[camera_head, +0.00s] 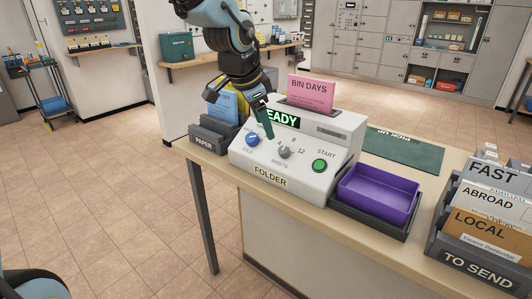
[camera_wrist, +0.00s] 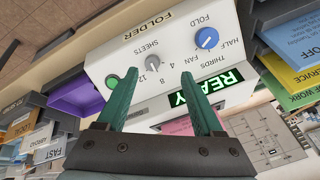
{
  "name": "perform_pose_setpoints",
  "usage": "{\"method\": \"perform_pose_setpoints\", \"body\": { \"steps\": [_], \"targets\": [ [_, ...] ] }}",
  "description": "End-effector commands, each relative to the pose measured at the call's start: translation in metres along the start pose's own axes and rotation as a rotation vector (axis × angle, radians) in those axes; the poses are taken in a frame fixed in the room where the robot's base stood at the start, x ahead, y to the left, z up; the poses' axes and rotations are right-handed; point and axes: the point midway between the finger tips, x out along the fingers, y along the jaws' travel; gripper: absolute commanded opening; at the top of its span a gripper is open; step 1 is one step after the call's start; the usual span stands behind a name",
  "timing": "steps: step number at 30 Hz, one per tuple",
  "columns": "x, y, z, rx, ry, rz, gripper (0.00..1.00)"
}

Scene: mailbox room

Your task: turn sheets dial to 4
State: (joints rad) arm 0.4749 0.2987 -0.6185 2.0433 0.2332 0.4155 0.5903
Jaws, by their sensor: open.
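The folder machine (camera_head: 250,165) is a white box with a sloped front on the counter. Its grey sheets dial (camera_head: 285,152) sits between the blue fold dial (camera_head: 252,139) and the green start button (camera_head: 320,165). In the wrist view the sheets dial (camera_wrist: 153,63) has marks 4, 8 and 12 around it; its pointer is too small to read surely. My gripper (camera_head: 265,118) has green fingers and hangs over the machine's upper front, by the display. In the wrist view my gripper (camera_wrist: 163,80) is open and empty, with the dial showing beyond the gap between its fingertips.
The green display (camera_head: 283,119) reads READY, partly hidden by my gripper. A pink BIN DAYS sheet (camera_head: 311,91) stands in the machine's top. The paper holder (camera_head: 208,139) is at left, a purple tray (camera_head: 378,195) and the TO SEND rack (camera_head: 478,255) at right.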

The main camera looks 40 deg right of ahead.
Motion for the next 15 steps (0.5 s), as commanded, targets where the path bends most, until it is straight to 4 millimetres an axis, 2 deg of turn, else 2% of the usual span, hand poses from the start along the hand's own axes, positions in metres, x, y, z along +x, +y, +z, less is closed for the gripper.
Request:
{"method": "perform_pose_setpoints", "body": {
  "steps": [1, 4, 8, 15],
  "targets": [
    [-0.001, 0.004, -0.015, 0.039, 0.018, 0.006, 0.68],
    [0.000, 0.009, -0.028, 0.078, 0.035, 0.010, 0.68],
    [0.012, 0.010, -0.029, 0.084, 0.036, 0.012, 0.68],
    [0.056, 0.012, -0.030, 0.083, 0.034, 0.014, 0.68]
  ]
}}
